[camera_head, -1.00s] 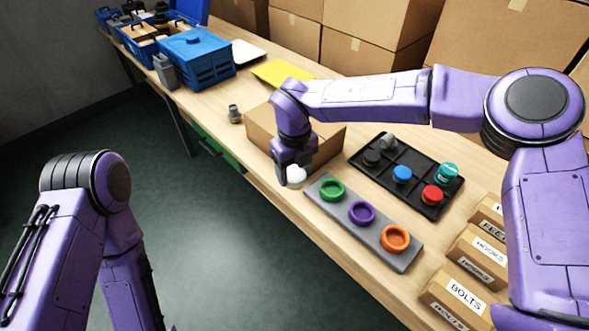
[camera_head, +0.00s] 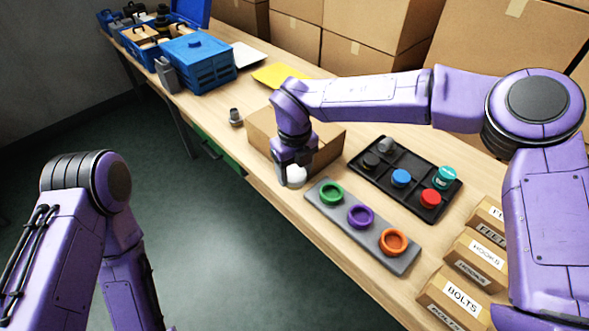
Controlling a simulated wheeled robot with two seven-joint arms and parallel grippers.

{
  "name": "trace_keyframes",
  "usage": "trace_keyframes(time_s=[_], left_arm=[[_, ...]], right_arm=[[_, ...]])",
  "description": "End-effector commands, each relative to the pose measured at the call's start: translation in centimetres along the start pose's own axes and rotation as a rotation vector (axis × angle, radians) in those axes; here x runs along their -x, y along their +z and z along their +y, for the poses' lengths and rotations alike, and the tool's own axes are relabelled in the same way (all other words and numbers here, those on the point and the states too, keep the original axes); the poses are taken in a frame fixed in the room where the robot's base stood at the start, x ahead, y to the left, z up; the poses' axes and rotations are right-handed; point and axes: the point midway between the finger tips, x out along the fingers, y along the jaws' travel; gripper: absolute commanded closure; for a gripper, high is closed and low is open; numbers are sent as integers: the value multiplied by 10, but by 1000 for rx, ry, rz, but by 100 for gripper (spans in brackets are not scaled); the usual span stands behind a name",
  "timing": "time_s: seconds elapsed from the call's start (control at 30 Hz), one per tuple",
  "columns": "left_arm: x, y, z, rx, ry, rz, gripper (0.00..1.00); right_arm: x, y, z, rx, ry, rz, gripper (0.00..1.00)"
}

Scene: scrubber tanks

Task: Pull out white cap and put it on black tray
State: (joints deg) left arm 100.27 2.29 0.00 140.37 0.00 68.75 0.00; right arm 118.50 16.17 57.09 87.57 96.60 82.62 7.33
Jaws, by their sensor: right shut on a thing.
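The white cap (camera_head: 297,174) is at the near edge of the table, just left of the grey block with coloured rings. My right gripper (camera_head: 291,178) reaches down over it and is shut on it; the fingers hide part of the cap. What lies under the cap is too small to tell. The black tray (camera_head: 411,190) lies to the right, behind the ring block. It has compartments and holds several caps, among them blue, red, teal and grey ones. My left arm stands at the lower left; its gripper is out of view.
The grey block (camera_head: 322,207) carries green, purple and orange rings. An open cardboard box (camera_head: 262,135) stands right behind my right gripper. Labelled boxes (camera_head: 456,296) stand at the lower right. A small grey fitting (camera_head: 235,117) and a blue crate (camera_head: 197,68) are farther left.

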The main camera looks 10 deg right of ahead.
Motion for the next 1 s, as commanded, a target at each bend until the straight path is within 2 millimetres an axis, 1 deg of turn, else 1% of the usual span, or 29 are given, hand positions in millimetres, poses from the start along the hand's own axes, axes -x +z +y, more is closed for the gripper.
trace_keyframes(time_s=[0.03, 0.6, 0.9, 0.97, 1.0], left_arm=[[6, -2, 0, 0, 0, 0, 57], [32, -13, -3, 0, 0, 0, 57], [31, -13, -3, 0, 0, 0, 57], [30, -12, -3, 0, 0, 0, 57], [29, -12, -3, 0, 0, 0, 57]], right_arm=[[6, 0, 0, 0, 0, 0, 78], [38, 0, 0, 0, -1, 0, 78], [37, 0, -1, 8, -1, 0, 78], [36, -2, -4, 47, -2, 0, 78], [36, -3, -7, 97, -3, 0, 78]])
